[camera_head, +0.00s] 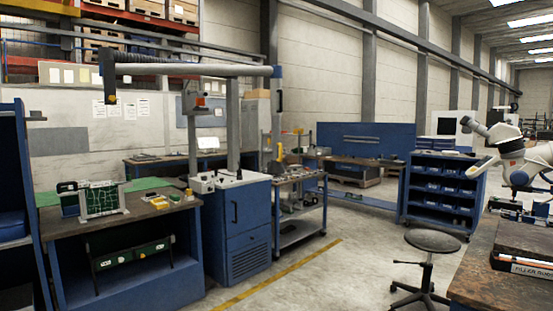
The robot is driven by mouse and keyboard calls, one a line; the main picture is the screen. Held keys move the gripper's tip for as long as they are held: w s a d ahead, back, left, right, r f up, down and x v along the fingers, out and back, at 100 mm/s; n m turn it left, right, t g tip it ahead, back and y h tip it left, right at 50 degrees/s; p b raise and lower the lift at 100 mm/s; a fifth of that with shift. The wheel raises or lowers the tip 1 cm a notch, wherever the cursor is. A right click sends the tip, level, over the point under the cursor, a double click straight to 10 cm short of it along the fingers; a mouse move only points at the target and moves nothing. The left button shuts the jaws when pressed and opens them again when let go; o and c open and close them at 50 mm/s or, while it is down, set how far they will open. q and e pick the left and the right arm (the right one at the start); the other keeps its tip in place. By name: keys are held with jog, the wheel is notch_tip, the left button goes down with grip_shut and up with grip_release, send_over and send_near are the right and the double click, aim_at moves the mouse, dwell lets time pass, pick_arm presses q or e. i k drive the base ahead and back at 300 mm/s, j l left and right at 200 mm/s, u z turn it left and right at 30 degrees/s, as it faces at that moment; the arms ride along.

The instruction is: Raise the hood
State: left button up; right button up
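A long grey extraction arm (195,70) runs across the upper left, carried on a post above a blue cabinet. A dark, narrow hood-like end piece (108,76) hangs from its left end, well above the left workbench. A white, jointed, microscope-like device (515,160) stands at the right edge, partly cut off by the frame. Neither of my grippers shows in the head view.
The left workbench (130,222) holds a green circuit board on a stand and small parts. The blue cabinet (245,235) stands beside it. A dark stool (432,242) stands before the right bench (480,275). The floor (330,270) between is clear.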

aim_at(275, 167)
jog(key=i+j+u, duration=0.1)
jog(key=i+u, duration=0.2)
jog(key=i, duration=2)
jog(key=i+j, duration=0.1)
jog(key=i, duration=1.3)
jog(key=i+j+z, duration=0.2)
jog(key=i, duration=0.2)
jog(key=i+z, duration=0.25)
jog(key=i, duration=0.2)
jog(key=i+j+z, duration=0.2)
jog(key=i, duration=0.2)
jog(key=j, duration=0.05)
